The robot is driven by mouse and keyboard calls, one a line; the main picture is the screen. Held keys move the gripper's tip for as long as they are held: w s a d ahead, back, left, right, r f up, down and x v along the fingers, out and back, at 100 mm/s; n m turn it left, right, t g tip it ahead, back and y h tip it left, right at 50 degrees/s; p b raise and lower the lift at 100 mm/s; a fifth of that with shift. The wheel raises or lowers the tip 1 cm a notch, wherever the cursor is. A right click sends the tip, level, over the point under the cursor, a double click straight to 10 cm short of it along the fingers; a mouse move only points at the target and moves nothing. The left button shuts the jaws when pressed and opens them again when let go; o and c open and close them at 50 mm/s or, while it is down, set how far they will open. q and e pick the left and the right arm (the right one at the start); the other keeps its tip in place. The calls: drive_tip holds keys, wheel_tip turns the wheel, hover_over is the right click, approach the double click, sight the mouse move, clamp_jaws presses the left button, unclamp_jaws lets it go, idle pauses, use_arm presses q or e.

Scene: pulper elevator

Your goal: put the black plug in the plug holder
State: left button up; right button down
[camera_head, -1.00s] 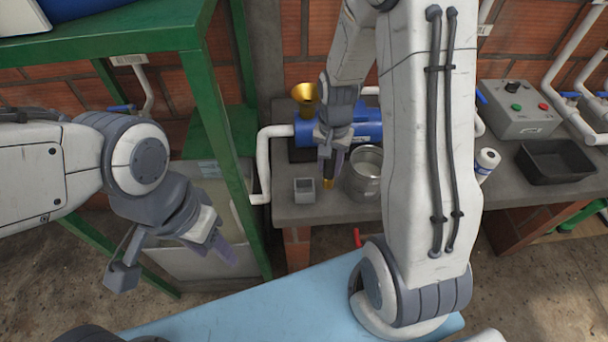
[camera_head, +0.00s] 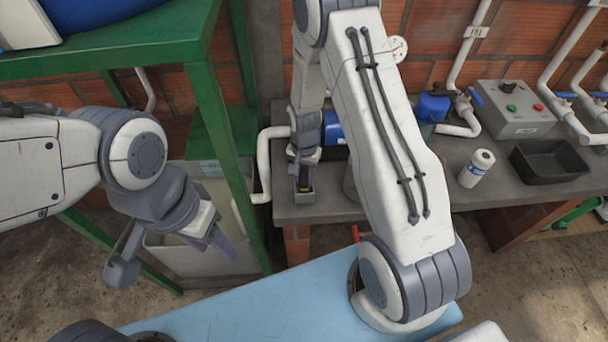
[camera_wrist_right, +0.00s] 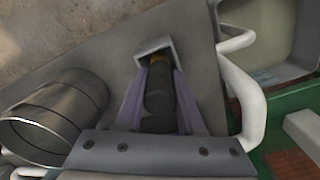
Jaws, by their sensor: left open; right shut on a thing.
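The plug holder (camera_head: 304,197) is a small grey square box on the counter's left end. It also shows in the right wrist view (camera_wrist_right: 141,51), top centre. My right gripper (camera_head: 304,180) is above it, shut on the black plug (camera_wrist_right: 160,98). I cannot tell how deep that end sits. The plug is mostly hidden by the gripper in the head view. My left gripper (camera_head: 212,242) is open and empty, well left of the counter.
A metal pot (camera_wrist_right: 58,112) stands beside the holder, mostly behind my right arm in the head view. A white pipe (camera_head: 264,160) runs just left of the holder. A green frame (camera_head: 212,90) stands between my arms. A black tray (camera_head: 550,162) and control box (camera_head: 513,108) are at right.

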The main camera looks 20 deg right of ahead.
drive_tip(key=shift+f, duration=0.2)
drive_tip(key=c, duration=0.5)
unclamp_jaws()
drive_tip(key=shift+r, duration=0.15)
